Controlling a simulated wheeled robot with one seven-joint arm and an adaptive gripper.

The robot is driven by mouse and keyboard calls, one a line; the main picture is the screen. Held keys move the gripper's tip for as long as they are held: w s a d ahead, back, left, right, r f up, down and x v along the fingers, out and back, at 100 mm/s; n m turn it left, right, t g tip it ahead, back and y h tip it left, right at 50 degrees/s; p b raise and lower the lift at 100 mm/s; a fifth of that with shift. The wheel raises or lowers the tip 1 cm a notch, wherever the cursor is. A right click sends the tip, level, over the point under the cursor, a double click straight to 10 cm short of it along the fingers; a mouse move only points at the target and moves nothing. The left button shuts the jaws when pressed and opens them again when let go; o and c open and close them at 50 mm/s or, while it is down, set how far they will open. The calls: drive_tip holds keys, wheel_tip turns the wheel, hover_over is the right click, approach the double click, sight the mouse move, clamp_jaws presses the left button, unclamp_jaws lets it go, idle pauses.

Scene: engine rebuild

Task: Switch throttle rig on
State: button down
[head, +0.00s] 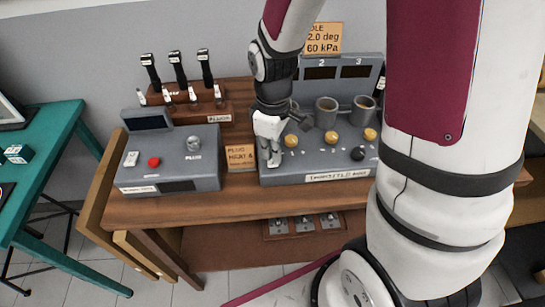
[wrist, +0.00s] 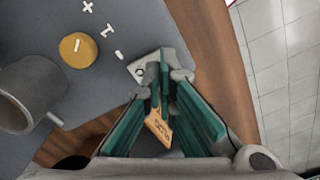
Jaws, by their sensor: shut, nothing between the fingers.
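The throttle rig (head: 315,165) is a grey sloped panel box on the wooden bench, with several yellow knobs, grey cups and dark numbered displays. In the wrist view its grey top (wrist: 110,20) shows near its edge a pale switch plate (wrist: 138,70) with a round mark, partly hidden by my fingers. My gripper (head: 272,160) is shut and empty over the rig's left front part. In the wrist view the gripper's fingertips (wrist: 163,72) are at the switch plate; I cannot tell whether they touch it. The head view hides the switch behind my gripper.
A second grey box (head: 165,165) with a red button stands left of the rig, with an orange card (head: 240,157) between them. Behind are plugs in a wooden rack (head: 195,108). A yellow knob (wrist: 78,50) and cup (wrist: 30,90) are near my gripper.

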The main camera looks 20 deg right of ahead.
drive_tip(key=shift+f+b, duration=0.35)
drive_tip(key=shift+f, duration=0.5)
idle(0.4)
drive_tip(key=shift+r+p, duration=2.25)
drive_tip(key=shift+r, duration=1.3)
drive_tip(key=s+r+m+t, duration=0.2)
drive_tip(key=s+r+m, duration=0.2)
drive_tip(key=s+r, duration=0.4)
drive_tip(key=s+r+m+t, duration=0.3)
drive_tip(key=s+r, duration=0.5)
drive_tip(key=r, duration=0.6)
drive_tip(key=shift+s+m+t, duration=0.15)
drive_tip(key=shift+m+t, duration=0.15)
drive_tip(key=shift+m, duration=0.4)
drive_tip(key=shift+d+r, duration=0.1)
